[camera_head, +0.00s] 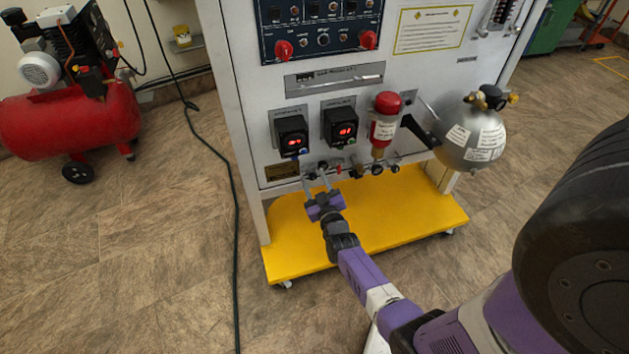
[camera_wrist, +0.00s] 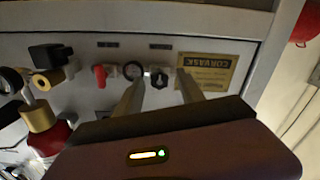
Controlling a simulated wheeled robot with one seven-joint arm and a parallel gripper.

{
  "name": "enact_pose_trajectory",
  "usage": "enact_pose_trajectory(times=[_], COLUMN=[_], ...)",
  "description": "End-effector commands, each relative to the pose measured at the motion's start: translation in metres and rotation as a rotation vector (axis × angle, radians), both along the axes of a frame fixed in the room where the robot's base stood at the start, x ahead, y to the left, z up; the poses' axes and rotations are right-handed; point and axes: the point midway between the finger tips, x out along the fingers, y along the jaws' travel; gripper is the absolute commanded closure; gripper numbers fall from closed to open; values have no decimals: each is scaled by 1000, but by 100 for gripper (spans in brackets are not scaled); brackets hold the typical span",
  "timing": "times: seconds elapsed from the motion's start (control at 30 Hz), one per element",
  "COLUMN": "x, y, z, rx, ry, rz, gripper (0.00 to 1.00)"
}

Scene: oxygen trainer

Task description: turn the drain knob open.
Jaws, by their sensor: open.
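A small black knob (camera_wrist: 159,80) sits on the white panel beside the brass-coloured label plate. The small tags by the fittings are too small to read, so I cannot confirm that it is the drain knob. My gripper (camera_wrist: 158,76) is open, one finger on each side of this knob in the wrist view. I see no clear contact, and the gap in depth is hard to judge. In the head view my gripper (camera_head: 316,181) reaches the lower left of the panel, by the row of fittings; the knob there is too small to make out.
A red lever (camera_wrist: 99,76) and a dark round fitting (camera_wrist: 132,70) sit close beside the knob. The label plate (camera_wrist: 208,70) is on the other side. In the head view, two black display boxes (camera_head: 291,135) overhang the row. A yellow base (camera_head: 400,215) juts out below.

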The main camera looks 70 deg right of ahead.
Motion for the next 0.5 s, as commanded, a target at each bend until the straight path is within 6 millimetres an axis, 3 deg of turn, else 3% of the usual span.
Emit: enact_pose_trajectory(times=[0.5], x=[-45], y=[52], z=[0], rx=[1], ry=[2], rz=[1], gripper=[55])
